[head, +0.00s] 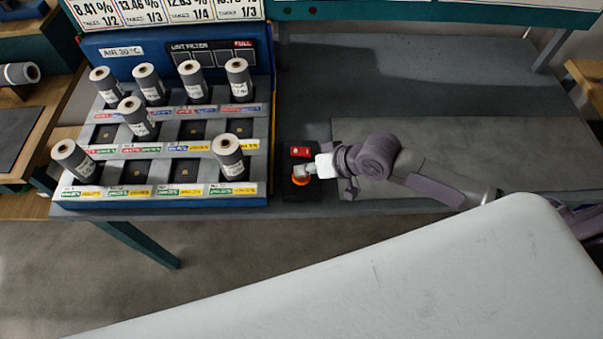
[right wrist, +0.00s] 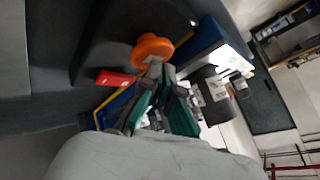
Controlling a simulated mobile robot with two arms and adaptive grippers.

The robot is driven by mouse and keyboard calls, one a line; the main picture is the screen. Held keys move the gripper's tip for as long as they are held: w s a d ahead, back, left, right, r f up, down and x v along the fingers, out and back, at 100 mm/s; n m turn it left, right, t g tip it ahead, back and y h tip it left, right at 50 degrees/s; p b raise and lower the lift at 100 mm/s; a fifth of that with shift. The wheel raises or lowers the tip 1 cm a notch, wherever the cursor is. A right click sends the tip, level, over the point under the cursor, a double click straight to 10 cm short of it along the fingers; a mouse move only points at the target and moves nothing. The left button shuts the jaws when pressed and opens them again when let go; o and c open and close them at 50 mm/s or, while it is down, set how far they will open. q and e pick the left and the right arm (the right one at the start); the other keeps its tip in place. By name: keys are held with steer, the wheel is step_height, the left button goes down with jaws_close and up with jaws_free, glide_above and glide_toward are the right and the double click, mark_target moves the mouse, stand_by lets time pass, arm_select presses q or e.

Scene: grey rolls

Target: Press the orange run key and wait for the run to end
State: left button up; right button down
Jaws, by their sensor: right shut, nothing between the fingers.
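The orange run key (head: 300,181) is a round button on a small dark box (head: 291,192) at the right of the blue rack. It also shows in the right wrist view (right wrist: 151,48), just beyond my fingertips. My right gripper (head: 304,171) is shut and empty, with its tips at the key and partly covering it in the head view. In the right wrist view the fingertips (right wrist: 154,68) meet the key's near edge; I cannot tell whether it is pressed down. My left gripper is not in view.
A red key (head: 301,152) sits on the same box, behind the orange one. The blue rack (head: 262,188) holds several grey rolls, with some slots empty. A display board (head: 165,12) stands behind it. The grey bench top (head: 420,80) to the right is clear.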

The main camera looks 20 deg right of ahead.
steer(key=shift+f, duration=0.5)
stand_by(0.4)
steer(key=shift+r, duration=0.15)
steer(key=shift+r+p, duration=0.9)
steer(key=shift+p, duration=0.2)
step_height(320, 180, up, 5)
steer(key=p, duration=0.5)
steer(key=shift+r+p, duration=0.1)
steer(key=shift+p, duration=0.25)
